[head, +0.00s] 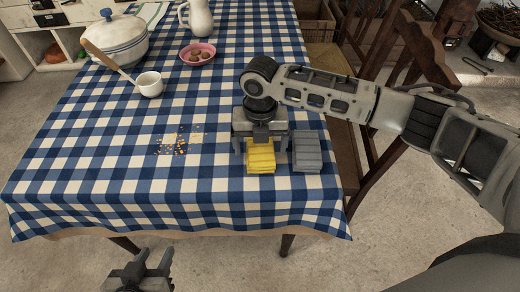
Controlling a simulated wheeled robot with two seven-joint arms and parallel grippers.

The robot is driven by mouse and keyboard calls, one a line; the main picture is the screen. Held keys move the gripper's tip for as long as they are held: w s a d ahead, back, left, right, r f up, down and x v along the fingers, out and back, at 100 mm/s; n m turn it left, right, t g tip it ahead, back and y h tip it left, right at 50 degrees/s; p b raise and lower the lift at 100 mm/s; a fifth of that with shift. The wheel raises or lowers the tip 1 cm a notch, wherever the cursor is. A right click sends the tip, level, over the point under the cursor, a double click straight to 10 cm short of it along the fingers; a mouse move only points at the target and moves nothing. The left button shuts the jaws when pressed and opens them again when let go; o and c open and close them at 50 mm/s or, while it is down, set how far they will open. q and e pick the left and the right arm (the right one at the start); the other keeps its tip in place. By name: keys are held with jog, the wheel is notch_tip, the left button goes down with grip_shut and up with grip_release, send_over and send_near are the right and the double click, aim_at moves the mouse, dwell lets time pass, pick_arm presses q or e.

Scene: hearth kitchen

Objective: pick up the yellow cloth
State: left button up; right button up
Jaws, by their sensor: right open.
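The yellow cloth (261,160) lies folded on the checkered table, close to its front right edge. My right gripper (260,146) is directly over the cloth, pointing down, with its fingers apart at the cloth's left and right sides. The gripper body hides the back part of the cloth. I cannot tell whether the fingers touch it. My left gripper (140,272) is low at the bottom of the head view, in front of the table and away from the cloth. Its two fingers stand apart with nothing between them.
A folded grey cloth (307,152) lies just right of the yellow one. Crumbs (178,142) are scattered to the left. A wooden chair (345,140) is at the right edge.

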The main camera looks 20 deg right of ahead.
jog(key=shift+f, duration=0.6)
jog(key=c, duration=1.1)
jog(key=shift+o, duration=0.2)
jog(key=shift+r, duration=0.2)
jog(key=shift+r, duration=0.25)
notch_tip(320, 180, up, 2)
jog(key=shift+r, duration=0.15)
jog(key=w+a+r+b, duration=0.2)
jog(key=w+a+r, duration=0.6)
jog(key=w+r, duration=0.2)
jog(key=shift+w+a, duration=0.35)
jog(key=shift+w, duration=0.15)
